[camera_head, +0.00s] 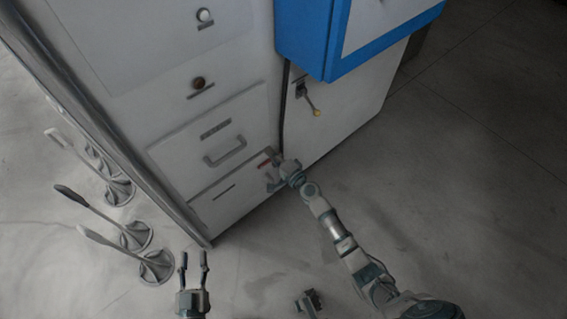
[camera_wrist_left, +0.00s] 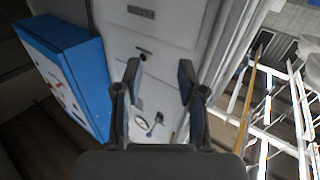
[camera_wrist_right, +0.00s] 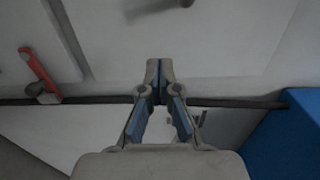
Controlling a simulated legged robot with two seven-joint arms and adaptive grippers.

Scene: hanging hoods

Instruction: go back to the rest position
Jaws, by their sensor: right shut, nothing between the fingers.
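My left gripper (camera_head: 193,256) is open and empty at the bottom of the head view, over the floor in front of the cabinet. In the left wrist view its two fingers (camera_wrist_left: 159,78) stand wide apart, with the cabinet beyond them. My right gripper (camera_head: 272,172) is by the lower front corner of the white cabinet (camera_head: 225,110), close to a small red handle (camera_head: 264,163). In the right wrist view its fingertips (camera_wrist_right: 160,70) meet with nothing between them. The red handle (camera_wrist_right: 38,70) shows at the left there, apart from the fingers. Whether the fingers touch the cabinet is unclear.
A blue box (camera_head: 310,40) juts from the cabinet, above and right of my right gripper. A yellow-tipped lever (camera_head: 315,109) sticks out below it. Several levers on round dark bases (camera_head: 157,267) stand at the left. The floor (camera_head: 470,180) at the right is clear.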

